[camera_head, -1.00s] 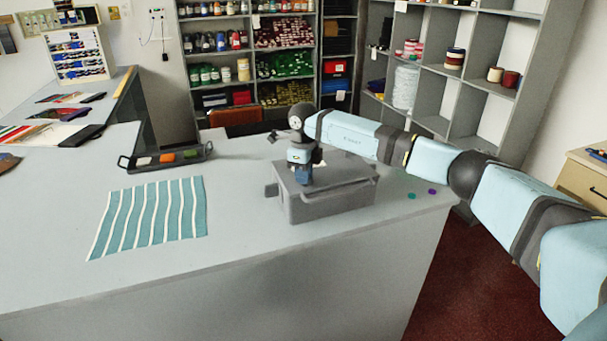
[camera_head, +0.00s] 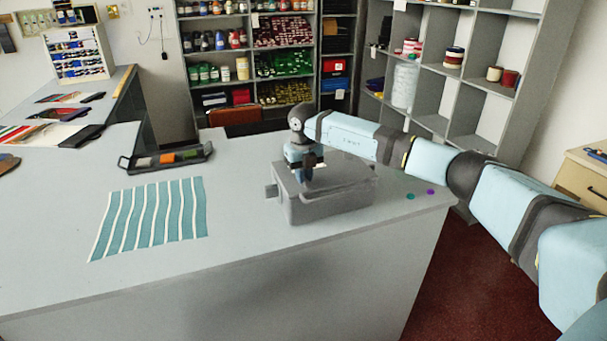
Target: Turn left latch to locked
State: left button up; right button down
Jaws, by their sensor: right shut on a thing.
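A grey lidded box (camera_head: 325,204) stands on the counter near its right end, with a lug (camera_head: 271,191) on its left side. My right gripper (camera_head: 308,176) points down at the left part of the box's lid, its fingertips at the lid. It is shut on a small part there, which looks to be the left latch. The gripper hides most of that latch, so its exact angle cannot be told. The lid looks closed. My left gripper is not in view.
A striped teal cloth (camera_head: 150,217) lies flat on the grey counter (camera_head: 240,235). A dark tray (camera_head: 190,165) with small colored blocks sits behind it. A green disc (camera_head: 410,197) and a purple disc (camera_head: 430,191) lie right of the box. The front of the counter is clear.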

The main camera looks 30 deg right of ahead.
jog(key=shift+m, duration=0.3)
dwell(0.4)
jog(key=c, duration=1.2)
grip_release()
jog(key=shift+o, duration=0.2)
notch_tip(320, 180, up, 14)
jog(key=b, duration=0.1)
jog(key=shift+b, duration=0.35)
jog(key=shift+f, duration=0.1)
